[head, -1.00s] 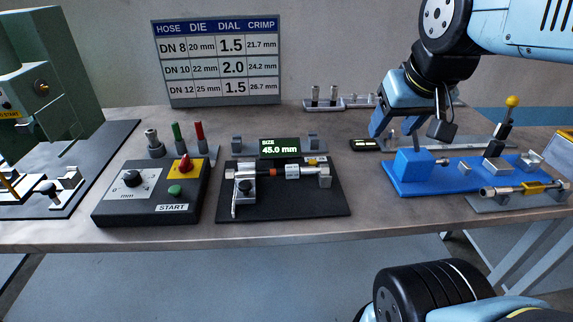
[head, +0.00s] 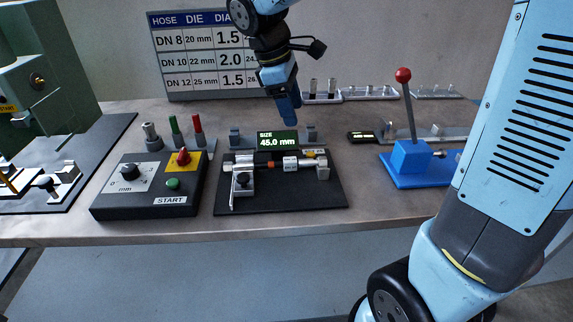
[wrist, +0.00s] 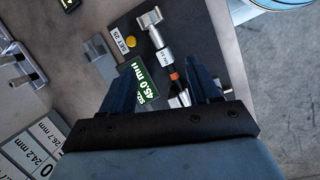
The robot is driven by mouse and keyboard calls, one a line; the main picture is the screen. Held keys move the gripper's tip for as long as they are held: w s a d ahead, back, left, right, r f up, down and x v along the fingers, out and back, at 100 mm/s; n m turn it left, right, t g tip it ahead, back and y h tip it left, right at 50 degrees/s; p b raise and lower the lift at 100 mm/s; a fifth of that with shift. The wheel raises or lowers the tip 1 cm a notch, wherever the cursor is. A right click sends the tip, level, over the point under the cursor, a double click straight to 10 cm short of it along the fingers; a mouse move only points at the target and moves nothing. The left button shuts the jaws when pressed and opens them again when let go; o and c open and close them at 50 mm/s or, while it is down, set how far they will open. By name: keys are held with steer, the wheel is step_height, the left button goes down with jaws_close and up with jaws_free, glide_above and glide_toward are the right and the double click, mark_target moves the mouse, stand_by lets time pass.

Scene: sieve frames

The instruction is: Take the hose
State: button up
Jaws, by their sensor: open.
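The hose (head: 274,165), with an orange-red band, a white label and silver end fittings, lies across a black measuring fixture (head: 325,198) in the head view. A display (head: 277,141) on the fixture reads SIZE 45.0 mm. My gripper (head: 290,113) is above and behind the fixture, pointing down, apart from the hose. In the wrist view the open gripper (wrist: 163,76) has the hose (wrist: 174,75) showing between and beyond its fingers. The near end of the hose is hidden there by the gripper.
A control box (head: 150,185) stands left of the fixture. A blue block with a red-knobbed lever (head: 410,158) stands to its right. A low rail (head: 323,98) with pegs lies behind. My own arm covers the bench's right end.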

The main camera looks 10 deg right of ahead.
mark_target(288, 159)
steer(key=w+a+f+n+h, duration=0.1)
steer(key=w+a+f+n, duration=0.15)
steer(key=a, duration=0.35)
steer(key=shift+n+g, duration=0.3)
steer(key=shift+n, duration=0.15)
steer(key=x, duration=1.4)
steer(key=shift+d+f, duration=0.15)
steer(key=shift+f, duration=0.1)
jaws_close()
